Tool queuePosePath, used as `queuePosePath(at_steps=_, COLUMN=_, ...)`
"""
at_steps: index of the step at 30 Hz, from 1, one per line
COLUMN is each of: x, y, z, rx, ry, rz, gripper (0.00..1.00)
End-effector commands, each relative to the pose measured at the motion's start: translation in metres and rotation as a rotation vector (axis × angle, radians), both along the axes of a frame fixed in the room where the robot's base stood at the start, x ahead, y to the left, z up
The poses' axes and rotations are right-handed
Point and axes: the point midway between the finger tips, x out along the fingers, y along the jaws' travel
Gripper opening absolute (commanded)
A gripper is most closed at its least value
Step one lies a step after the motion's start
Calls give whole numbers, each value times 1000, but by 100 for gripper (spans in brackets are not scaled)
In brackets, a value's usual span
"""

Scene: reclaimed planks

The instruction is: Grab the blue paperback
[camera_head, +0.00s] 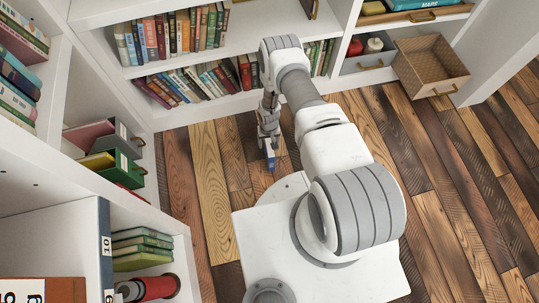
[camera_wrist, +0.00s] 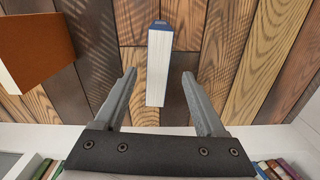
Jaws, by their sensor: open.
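The blue paperback (camera_wrist: 158,65) shows in the wrist view as a narrow block of pale page edges with a blue end at the top. It appears to stand above the plank floor. My gripper (camera_wrist: 159,75) is open, with one finger to each side of the book's lower part and visible gaps on both sides. I cannot tell how deep the fingers reach along it. In the head view my gripper (camera_head: 268,145) points down near the floor in front of the shelves, with a small blue patch of the paperback (camera_head: 270,154) at its tips.
A reddish-brown block (camera_wrist: 35,45) is at upper left in the wrist view. White bookshelves (camera_head: 215,75) stand behind and at left, with rows of books. The plank floor (camera_head: 440,200) at right is clear.

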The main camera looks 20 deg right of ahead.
Motion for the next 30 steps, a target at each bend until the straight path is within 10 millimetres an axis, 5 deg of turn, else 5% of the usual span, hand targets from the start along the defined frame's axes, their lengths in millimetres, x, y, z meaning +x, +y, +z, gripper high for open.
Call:
queuePosePath(at_steps=13, x=3, y=-4, z=-50, rx=0, ry=1, rz=-1, gripper=72)
queuePosePath(at_steps=23, x=4, y=-4, z=-55, rx=0, ry=0, rz=0, gripper=72)
queuePosePath(at_steps=30, x=4, y=-4, z=-55, rx=0, ry=0, rz=0, gripper=31)
